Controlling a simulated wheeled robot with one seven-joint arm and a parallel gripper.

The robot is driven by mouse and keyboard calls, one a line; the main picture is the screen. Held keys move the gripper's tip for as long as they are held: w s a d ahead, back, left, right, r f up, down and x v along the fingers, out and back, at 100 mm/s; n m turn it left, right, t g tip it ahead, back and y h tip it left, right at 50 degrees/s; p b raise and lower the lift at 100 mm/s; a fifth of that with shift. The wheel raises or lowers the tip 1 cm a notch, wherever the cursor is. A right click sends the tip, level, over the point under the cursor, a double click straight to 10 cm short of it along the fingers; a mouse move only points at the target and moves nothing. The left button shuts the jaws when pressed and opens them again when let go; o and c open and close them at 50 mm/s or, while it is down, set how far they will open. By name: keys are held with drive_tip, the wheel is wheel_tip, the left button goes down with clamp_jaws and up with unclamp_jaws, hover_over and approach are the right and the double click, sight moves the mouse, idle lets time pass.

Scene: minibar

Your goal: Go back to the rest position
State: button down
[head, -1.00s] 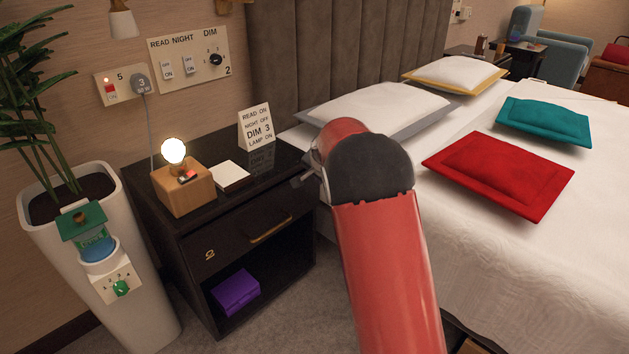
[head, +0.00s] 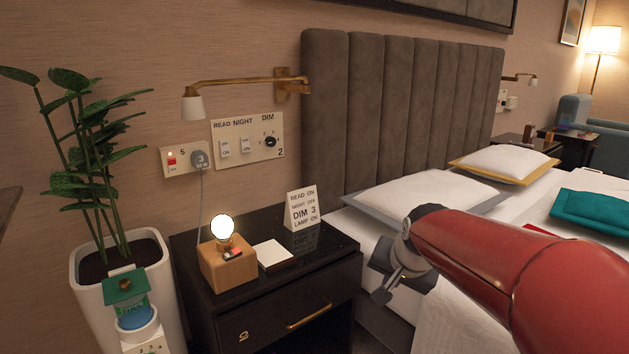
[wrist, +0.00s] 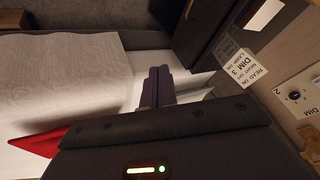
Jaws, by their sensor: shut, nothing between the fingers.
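My gripper (wrist: 158,72) shows in the wrist view with its two dark fingers close together, shut and empty. It is over the floor and bed side, with the bed's white cover behind the fingers. In the head view my red arm reaches in from the lower right, and its grey end is in front of the bed's near corner, right of the black nightstand (head: 262,328).
On the nightstand are a lit bulb on a wooden block (head: 228,264), a white pad (head: 273,254) and a sign card (head: 302,208). A planter (head: 160,250) stands at left. The bed's pillows (head: 430,192) lie behind my arm. A wall lamp (head: 192,106) juts out above.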

drive_tip(key=s+f+n, duration=0.3)
drive_tip(key=s+n, duration=0.2)
drive_tip(key=s, duration=1.7)
drive_tip(key=shift+s+n+g+h, duration=0.2)
drive_tip(key=shift+n+g+h, duration=0.1)
drive_tip(key=shift+g, duration=0.1)
drive_tip(key=shift+r, duration=0.1)
